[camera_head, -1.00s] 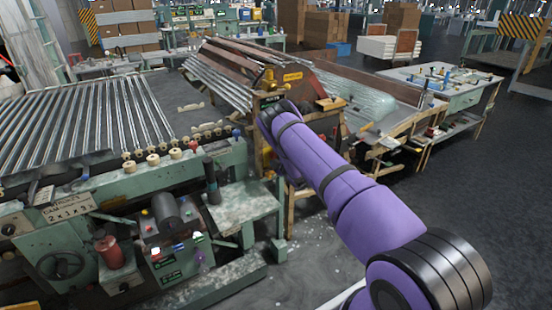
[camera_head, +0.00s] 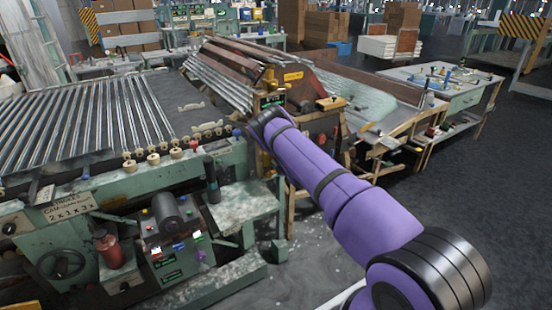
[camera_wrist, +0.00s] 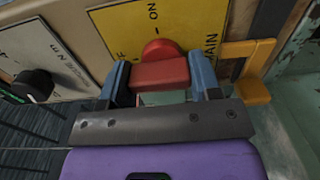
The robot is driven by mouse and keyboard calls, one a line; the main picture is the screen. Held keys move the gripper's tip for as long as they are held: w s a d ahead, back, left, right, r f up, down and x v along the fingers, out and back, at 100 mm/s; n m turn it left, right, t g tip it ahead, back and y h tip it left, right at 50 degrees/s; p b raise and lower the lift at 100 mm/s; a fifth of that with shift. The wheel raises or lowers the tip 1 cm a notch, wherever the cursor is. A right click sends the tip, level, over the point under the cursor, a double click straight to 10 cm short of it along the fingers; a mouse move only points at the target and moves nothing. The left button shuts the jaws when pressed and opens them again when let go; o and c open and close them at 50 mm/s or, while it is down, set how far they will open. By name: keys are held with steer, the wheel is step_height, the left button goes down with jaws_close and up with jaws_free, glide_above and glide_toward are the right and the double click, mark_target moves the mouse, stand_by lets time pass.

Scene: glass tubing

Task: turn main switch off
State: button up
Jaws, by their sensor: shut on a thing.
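The main switch (camera_wrist: 163,71) is a red handle with a round red hub on a yellow plate (camera_wrist: 190,22). The plate reads ON above the hub and MAIN at the right; a partly visible label with an F is at the left. My gripper (camera_wrist: 158,80) has its two blue fingers on either side of the red handle and is shut on it. The handle covers part of the lower plate. In the head view the switch and my fingers cannot be made out at the far end of my purple arm.
A black knob (camera_wrist: 33,86) on a pale plate is left of the switch. A yellow bracket (camera_wrist: 250,68) sticks out close to the right finger. In the head view, a green control box (camera_head: 175,255) and roller bed (camera_head: 85,125) stand left of my arm.

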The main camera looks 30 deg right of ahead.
steer(key=shift+f, duration=0.1)
steer(key=o, duration=0.9)
steer(key=shift+s, duration=0.1)
steer(key=s, duration=1)
steer(key=shift+s+d, duration=0.2)
steer(key=shift+s, duration=0.15)
